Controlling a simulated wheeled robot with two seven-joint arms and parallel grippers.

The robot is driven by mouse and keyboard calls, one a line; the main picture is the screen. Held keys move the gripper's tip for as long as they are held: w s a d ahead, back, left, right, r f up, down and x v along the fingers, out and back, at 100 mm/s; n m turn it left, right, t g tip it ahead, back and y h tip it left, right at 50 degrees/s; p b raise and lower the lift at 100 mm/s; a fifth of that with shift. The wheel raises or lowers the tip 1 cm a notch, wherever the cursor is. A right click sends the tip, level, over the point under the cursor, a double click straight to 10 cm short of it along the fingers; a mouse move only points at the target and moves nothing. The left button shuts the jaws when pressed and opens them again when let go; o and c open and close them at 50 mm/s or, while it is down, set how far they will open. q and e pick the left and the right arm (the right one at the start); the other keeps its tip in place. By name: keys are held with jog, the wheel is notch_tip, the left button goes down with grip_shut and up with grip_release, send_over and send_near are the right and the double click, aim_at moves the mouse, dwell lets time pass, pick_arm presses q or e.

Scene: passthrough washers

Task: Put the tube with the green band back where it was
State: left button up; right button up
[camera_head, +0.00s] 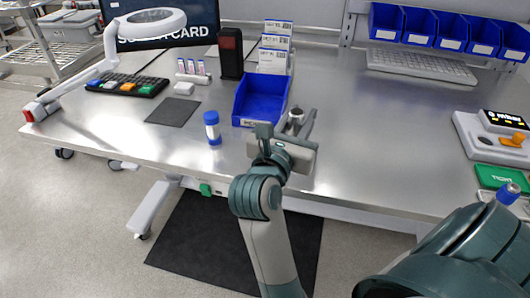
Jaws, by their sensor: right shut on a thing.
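My right gripper (302,127) is over the front part of the steel table, just right of the blue open bin. It is shut on a small grey round-topped thing (296,115). The gripper hides most of this thing, and no green band shows on it, so I cannot tell whether it is the tube. A tube with a blue cap and a pale body (212,128) stands upright on the table, left of the gripper and apart from it. No green band can be made out on it. My left gripper is not in view.
The blue bin (262,98) stands behind my right gripper. A black block (231,54), small tubes (193,71), a dark mat (173,111) and a keypad (127,84) lie left. A gauge unit (494,136) and blue-capped item (508,193) are right. The table's right middle is clear.

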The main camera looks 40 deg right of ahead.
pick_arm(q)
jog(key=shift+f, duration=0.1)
pick_arm(e)
jog(key=shift+w, duration=0.1)
jog(key=w+f, duration=0.2)
jog(key=w, duration=0.1)
jog(key=w+f, duration=0.2)
jog(key=w, duration=0.2)
jog(key=w+f, duration=0.3)
jog(key=w, duration=0.1)
jog(key=shift+w+a, duration=0.25)
jog(key=shift+a, duration=0.15)
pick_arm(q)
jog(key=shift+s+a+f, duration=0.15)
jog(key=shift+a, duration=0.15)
